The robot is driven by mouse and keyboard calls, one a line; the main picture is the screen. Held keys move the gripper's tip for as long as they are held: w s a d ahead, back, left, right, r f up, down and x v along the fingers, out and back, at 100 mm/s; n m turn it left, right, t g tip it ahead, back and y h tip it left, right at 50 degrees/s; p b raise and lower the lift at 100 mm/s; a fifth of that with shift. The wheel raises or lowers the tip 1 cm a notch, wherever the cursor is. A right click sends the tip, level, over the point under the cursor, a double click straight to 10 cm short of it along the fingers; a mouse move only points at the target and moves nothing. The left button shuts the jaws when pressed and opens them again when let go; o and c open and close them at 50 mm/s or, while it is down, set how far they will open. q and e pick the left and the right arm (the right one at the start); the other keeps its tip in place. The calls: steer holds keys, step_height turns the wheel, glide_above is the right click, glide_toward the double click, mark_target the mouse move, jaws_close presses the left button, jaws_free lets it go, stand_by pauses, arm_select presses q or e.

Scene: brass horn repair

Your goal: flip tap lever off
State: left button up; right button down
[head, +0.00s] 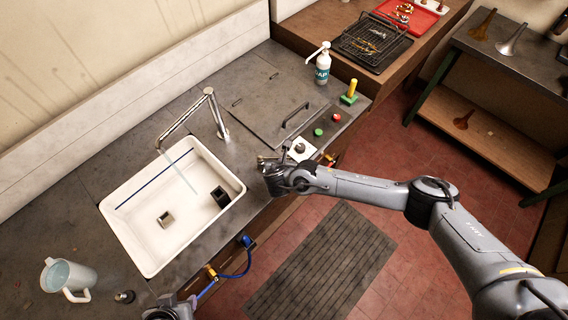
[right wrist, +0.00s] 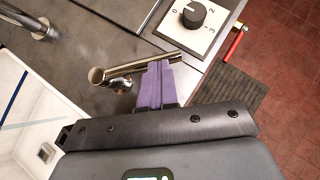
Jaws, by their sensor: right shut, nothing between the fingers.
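The chrome tap (head: 212,112) stands behind the white sink, its long spout reaching left over the basin. A thin, pale stream seems to fall from the spout. A metal lever (right wrist: 140,67) on a short round post (right wrist: 97,75) shows in the right wrist view; it also shows small in the head view (head: 264,157). My right gripper (right wrist: 158,82) is shut with nothing between its purple fingers. Its tips are right beside the lever; I cannot tell whether they touch. My left gripper (head: 170,312) is only partly in view at the bottom edge, its jaws unclear.
A dial knob (right wrist: 194,14) sits close to the lever. A soap bottle (head: 322,66), a hatch (head: 262,107) and a jug (head: 68,277) are on the counter.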

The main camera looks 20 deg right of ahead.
arm_select(q)
steer(key=shift+a, duration=0.15)
steer(key=p+v, duration=0.3)
arm_select(e)
steer(key=s+f+v, duration=0.1)
steer(key=v, duration=1.2)
steer(key=shift+s, duration=0.45)
arm_select(q)
steer(key=shift+a, duration=0.1)
arm_select(e)
steer(key=shift+d, duration=0.1)
